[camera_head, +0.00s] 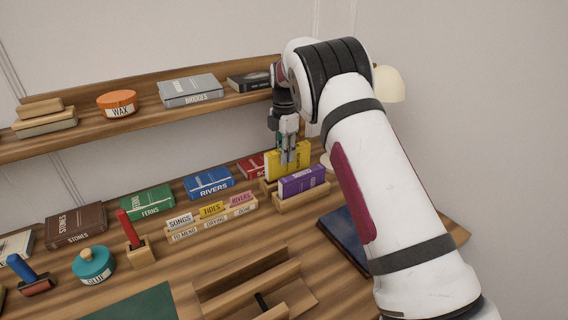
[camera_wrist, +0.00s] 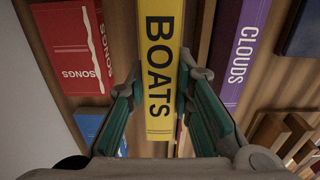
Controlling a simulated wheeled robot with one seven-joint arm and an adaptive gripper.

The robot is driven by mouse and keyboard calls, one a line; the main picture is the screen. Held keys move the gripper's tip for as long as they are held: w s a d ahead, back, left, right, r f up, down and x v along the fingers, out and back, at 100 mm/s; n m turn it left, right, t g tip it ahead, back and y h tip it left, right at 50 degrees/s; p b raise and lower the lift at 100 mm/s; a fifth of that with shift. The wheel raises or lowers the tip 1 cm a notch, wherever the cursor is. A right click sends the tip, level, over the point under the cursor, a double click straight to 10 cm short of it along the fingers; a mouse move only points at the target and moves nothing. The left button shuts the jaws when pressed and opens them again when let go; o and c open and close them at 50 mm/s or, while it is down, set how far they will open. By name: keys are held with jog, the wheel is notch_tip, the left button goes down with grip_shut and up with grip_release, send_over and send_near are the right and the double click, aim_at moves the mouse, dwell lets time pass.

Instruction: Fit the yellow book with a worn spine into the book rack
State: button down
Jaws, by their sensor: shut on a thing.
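The yellow book (camera_head: 272,165), with BOATS on its spine, stands upright in the head view. My gripper (camera_head: 288,157) is above it with its fingers shut on it. In the wrist view the yellow book (camera_wrist: 159,70) lies between my two green finger pads (camera_wrist: 155,108). A wooden book rack (camera_head: 290,201) holds the purple CLOUDS book (camera_head: 303,182), just in front of the yellow book. Wood shows beside the yellow book's lower end in the head view. I cannot tell whether the book is seated or just above the wood.
A dark blue book (camera_head: 345,238) lies at the right. A card holder (camera_head: 212,222) stands in front. The shelf (camera_head: 140,115) runs behind and above.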

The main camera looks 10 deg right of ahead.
jog(key=shift+f, duration=1.95)
jog(key=shift+f, duration=0.1)
jog(key=c, duration=1.4)
grip_release()
